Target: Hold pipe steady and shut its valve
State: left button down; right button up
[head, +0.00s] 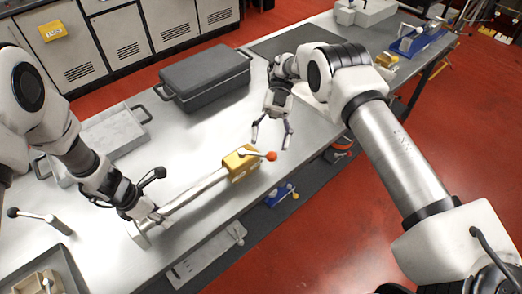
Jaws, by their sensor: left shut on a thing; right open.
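A steel pipe (197,188) lies on the metal table, running from lower left to upper right. A yellow valve body (239,165) sits at its right end, with a lever ending in an orange-red knob (271,156). The lever points right, roughly along the pipe's line. My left gripper (155,216) is shut on the pipe near its lower left end; its fingers partly hide that part. My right gripper (272,136) is open and empty, just beyond the valve, its fingertips pointing down near the knob and apart from it.
A dark grey lidded case (205,80) stands behind on the table (190,145). A light metal tray (118,132) lies left of it. A loose lever with a black knob (40,219) and a tray with a beige part (45,278) are at lower left. The table's front edge runs close beside the valve.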

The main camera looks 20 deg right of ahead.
notch_tip(320, 180, up, 2)
jog(key=shift+r, duration=0.25)
